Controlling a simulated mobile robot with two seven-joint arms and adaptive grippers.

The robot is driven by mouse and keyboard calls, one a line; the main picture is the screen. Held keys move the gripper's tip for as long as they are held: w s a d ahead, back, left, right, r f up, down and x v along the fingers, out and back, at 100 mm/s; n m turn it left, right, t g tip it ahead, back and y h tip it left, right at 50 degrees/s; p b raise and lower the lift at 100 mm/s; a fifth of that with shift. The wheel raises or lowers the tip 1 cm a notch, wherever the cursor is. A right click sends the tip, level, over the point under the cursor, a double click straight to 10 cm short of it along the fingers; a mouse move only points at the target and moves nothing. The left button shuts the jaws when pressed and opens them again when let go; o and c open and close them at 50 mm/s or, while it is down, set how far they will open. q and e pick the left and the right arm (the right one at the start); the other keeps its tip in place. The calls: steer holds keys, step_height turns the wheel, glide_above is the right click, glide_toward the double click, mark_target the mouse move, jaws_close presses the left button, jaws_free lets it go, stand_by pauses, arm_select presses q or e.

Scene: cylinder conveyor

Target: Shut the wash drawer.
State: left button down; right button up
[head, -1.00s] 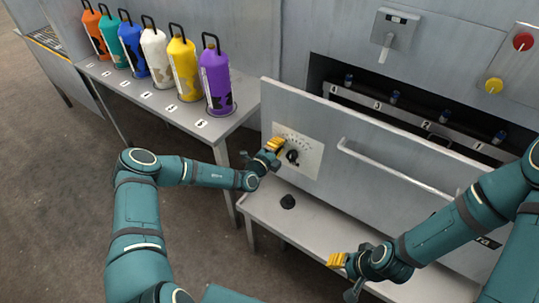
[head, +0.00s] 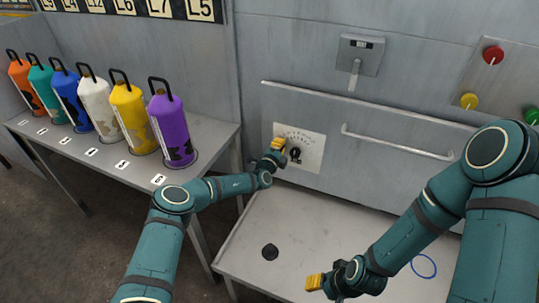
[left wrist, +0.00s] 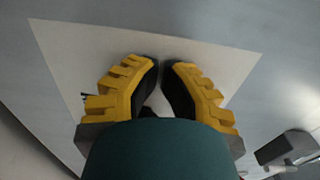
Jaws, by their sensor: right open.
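The wash drawer (head: 380,176) is a wide grey metal front with a bar handle (head: 397,142) and a white dial plate (head: 308,140) with a black knob (head: 295,154). No opening shows above its top edge; its front sits at or near the wall. My left gripper (head: 279,145) is at the dial plate, left of the knob. In the left wrist view its yellow-and-black fingers (left wrist: 160,68) are close together before the pale plate; whether they touch anything is hidden. My right gripper (head: 310,284) is open over the bench, away from the drawer.
The grey bench (head: 330,235) below has a black round fitting (head: 270,252) and a blue ring (head: 424,266). Several coloured bottles, the purple one (head: 173,128) nearest, stand on a left side table. A lever box (head: 359,58) and red button (head: 493,55) are on the wall.

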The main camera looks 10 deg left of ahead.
arm_select(q)
steer(key=b+x, duration=0.1)
steer(key=x, duration=0.1)
steer(key=shift+w+r, duration=0.15)
steer(key=shift+w, duration=0.2)
arm_select(e)
steer(key=shift+w+a+f, duration=0.4)
steer(key=shift+w+f, duration=0.15)
steer(key=shift+f, duration=0.15)
arm_select(q)
steer(key=shift+r, duration=0.1)
arm_select(e)
steer(key=shift+r, duration=0.1)
